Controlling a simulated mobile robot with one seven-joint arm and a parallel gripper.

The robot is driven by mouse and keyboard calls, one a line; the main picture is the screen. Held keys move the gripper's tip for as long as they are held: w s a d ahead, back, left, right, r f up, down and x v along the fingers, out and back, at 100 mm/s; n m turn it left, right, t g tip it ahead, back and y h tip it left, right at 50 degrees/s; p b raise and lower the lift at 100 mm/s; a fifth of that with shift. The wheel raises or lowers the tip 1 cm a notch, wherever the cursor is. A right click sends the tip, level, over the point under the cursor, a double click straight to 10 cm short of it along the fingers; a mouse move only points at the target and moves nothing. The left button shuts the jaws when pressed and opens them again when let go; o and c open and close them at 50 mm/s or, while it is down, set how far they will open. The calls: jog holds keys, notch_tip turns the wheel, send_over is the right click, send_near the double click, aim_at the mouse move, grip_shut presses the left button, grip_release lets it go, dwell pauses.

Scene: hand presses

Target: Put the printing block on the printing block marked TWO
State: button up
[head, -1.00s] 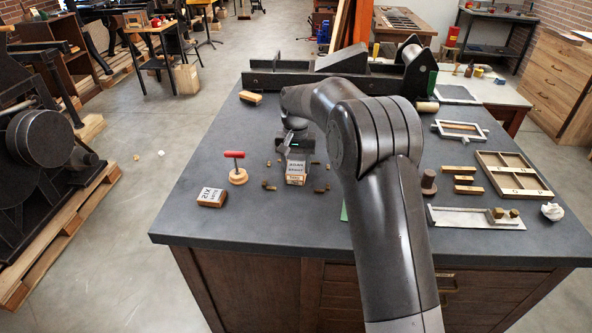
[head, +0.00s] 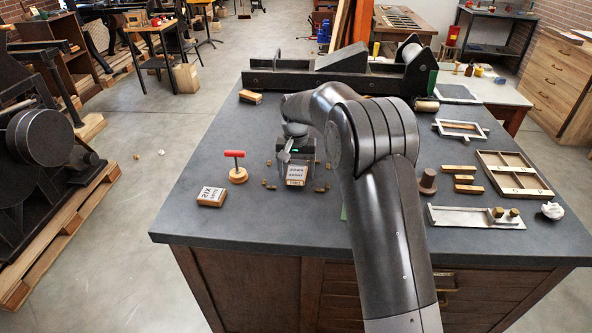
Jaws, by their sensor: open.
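A wooden printing block with a pale lettered face (head: 297,173) sits on the bench beneath my gripper. Its lettering is too small to read, and I cannot tell whether it is one block or two stacked. My gripper (head: 295,158) is open just above and behind it, partly hiding its far side; whether the fingers touch it is unclear. Another wooden block with a pale face (head: 212,195) lies at the front left, its upside-down marking looking like SIX. I cannot read the marking TWO on any block.
Small brass pieces (head: 269,185) stand around the middle block. A red-handled tool (head: 236,168) stands to the left. A dark press bed (head: 330,82) crosses the back. Wooden strips (head: 467,189), a divided tray (head: 513,190) and a metal stick (head: 470,217) lie at right.

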aim_at(297, 172)
notch_tip(297, 172, up, 12)
jog(key=shift+r, duration=0.25)
jog(key=s+d+r+t, duration=0.1)
jog(key=s+d+r, duration=0.4)
jog(key=s+d, duration=0.3)
jog(key=s+d+r+t, duration=0.2)
jog(key=s+d+r, duration=0.4)
jog(key=s, duration=0.4)
jog(key=s+d+f+t, duration=0.1)
jog(key=s+d+f, duration=0.1)
jog(key=s, duration=0.5)
jog(key=s+d+f, duration=0.2)
jog(key=s+d, duration=0.1)
jog(key=s, duration=0.4)
jog(key=s+d+f+t, duration=0.1)
jog(key=s+d+f, duration=0.1)
jog(key=s, duration=0.5)
jog(key=shift+d+f+t, duration=0.25)
jog(key=shift+f+t, duration=0.05)
jog(key=shift+f, duration=0.25)
jog(key=shift+o, duration=0.5)
